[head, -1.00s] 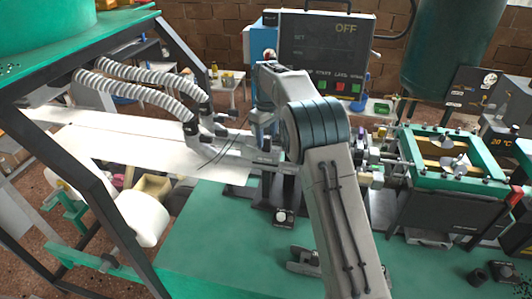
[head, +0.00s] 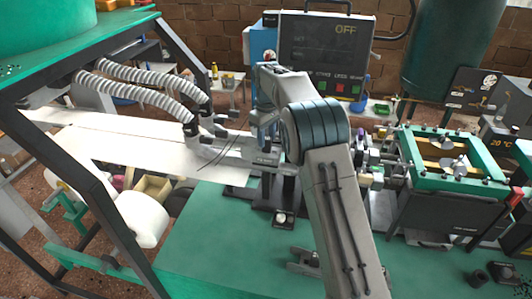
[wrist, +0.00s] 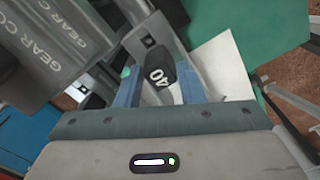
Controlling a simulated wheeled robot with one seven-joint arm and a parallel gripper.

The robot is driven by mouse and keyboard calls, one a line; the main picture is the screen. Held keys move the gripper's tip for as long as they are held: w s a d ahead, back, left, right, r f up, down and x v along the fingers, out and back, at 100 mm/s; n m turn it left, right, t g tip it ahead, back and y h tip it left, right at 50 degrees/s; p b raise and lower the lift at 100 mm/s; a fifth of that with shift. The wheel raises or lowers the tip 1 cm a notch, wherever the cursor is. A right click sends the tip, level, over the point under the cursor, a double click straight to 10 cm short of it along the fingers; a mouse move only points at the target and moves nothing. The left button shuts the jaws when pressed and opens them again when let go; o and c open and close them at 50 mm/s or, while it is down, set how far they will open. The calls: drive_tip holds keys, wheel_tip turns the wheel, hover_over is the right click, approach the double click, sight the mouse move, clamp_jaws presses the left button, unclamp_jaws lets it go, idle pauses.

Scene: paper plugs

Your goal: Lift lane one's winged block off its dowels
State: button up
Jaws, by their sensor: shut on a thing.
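In the wrist view, a dark block (wrist: 160,72) marked 40 sits between the two blue fingers of my gripper (wrist: 157,84). The gripper is shut on it. I take it to be the winged block; its wings and the dowels cannot be made out. In the head view, the wrist and gripper are beyond my bent arm, beside the white paper sheet at the middle of the machine. The block and fingertips are too small and too covered there to tell whether the block is clear of its dowels.
White paper (head: 120,150) runs in from the left under two ribbed hoses (head: 140,90). A control panel (head: 330,50) reading OFF stands behind the arm. A green-framed unit (head: 465,150) stands at right. In the wrist view, grey gear covers (wrist: 50,45) crowd the left side.

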drive_tip(key=shift+r+p, duration=0.8)
drive_tip(key=shift+p, duration=0.05)
idle(0.6)
drive_tip(key=shift+r+p, duration=1.35)
drive_tip(key=shift+r, duration=0.05)
drive_tip(key=shift+r, duration=0.2)
drive_tip(key=shift+r+p, duration=0.75)
drive_tip(key=shift+p, duration=0.2)
drive_tip(key=shift+r, duration=0.6)
drive_tip(key=shift+r, duration=0.15)
